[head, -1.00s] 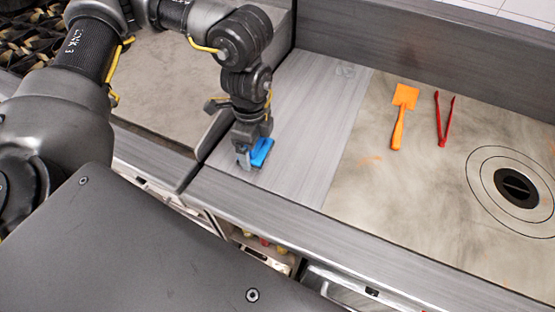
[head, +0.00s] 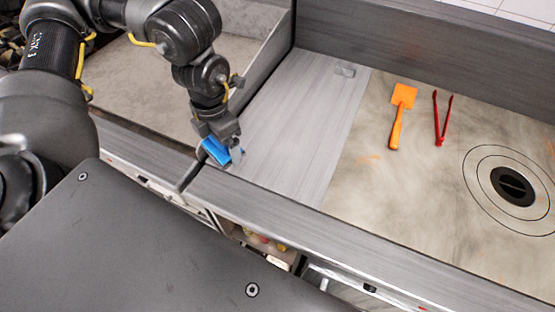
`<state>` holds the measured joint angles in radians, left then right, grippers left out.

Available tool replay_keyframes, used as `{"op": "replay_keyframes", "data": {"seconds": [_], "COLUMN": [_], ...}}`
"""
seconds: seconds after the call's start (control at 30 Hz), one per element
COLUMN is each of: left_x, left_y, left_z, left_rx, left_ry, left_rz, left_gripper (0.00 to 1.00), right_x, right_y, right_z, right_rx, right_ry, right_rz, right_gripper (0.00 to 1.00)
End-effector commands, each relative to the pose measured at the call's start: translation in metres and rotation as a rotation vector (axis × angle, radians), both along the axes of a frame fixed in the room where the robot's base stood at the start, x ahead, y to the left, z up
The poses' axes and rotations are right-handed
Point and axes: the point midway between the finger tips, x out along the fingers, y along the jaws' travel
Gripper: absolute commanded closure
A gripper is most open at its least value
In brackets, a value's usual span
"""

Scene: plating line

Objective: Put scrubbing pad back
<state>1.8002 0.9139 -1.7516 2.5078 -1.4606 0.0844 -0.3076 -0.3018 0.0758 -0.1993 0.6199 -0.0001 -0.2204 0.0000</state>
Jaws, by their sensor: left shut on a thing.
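The blue scrubbing pad (head: 216,151) is held in my left gripper (head: 222,155), which is shut on it. The pad is tilted, near the front left corner of the grey metal counter strip (head: 290,118), close to the divider beside the left basin. I cannot tell whether the pad touches the surface. The gripper's fingers partly hide the pad. My right gripper is not in view.
An orange spatula (head: 399,118) and red tongs (head: 441,118) lie on the stained griddle (head: 370,175) to the right. A round black drain-like fitting (head: 513,186) is further right. A small clear object (head: 345,70) sits at the back of the strip. Open shelves show below the front edge.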

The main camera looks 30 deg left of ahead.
Motion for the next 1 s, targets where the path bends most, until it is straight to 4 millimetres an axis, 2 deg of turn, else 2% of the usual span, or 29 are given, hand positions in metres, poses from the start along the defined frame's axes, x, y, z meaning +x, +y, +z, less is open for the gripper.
{"op": "replay_keyframes", "data": {"seconds": [0.17, 0.33, 0.4, 0.63, 0.8, 1.0], "left_x": [0.002, 0.022, 0.034, 0.077, 0.096, 0.108], "left_y": [-0.001, -0.016, -0.026, -0.057, -0.071, -0.079], "left_z": [-0.003, -0.018, -0.016, -0.044, -0.076, -0.092], "left_rx": [0.001, 0.001, 0.001, 0.000, -0.001, -0.001], "left_ry": [-0.001, -0.001, 0.005, 0.007, 0.004, 0.000], "left_rz": [-0.016, -0.015, -0.013, -0.010, -0.010, -0.012], "left_gripper": [0.39, 0.39, 0.39, 0.39, 0.39, 0.39], "right_x": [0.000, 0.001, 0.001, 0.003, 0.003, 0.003], "right_y": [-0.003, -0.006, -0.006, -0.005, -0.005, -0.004], "right_z": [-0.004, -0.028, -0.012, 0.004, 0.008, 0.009], "right_rx": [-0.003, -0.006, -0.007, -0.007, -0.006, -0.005], "right_ry": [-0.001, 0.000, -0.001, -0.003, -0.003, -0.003], "right_rz": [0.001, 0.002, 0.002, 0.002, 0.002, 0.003], "right_gripper": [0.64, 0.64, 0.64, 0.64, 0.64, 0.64]}}
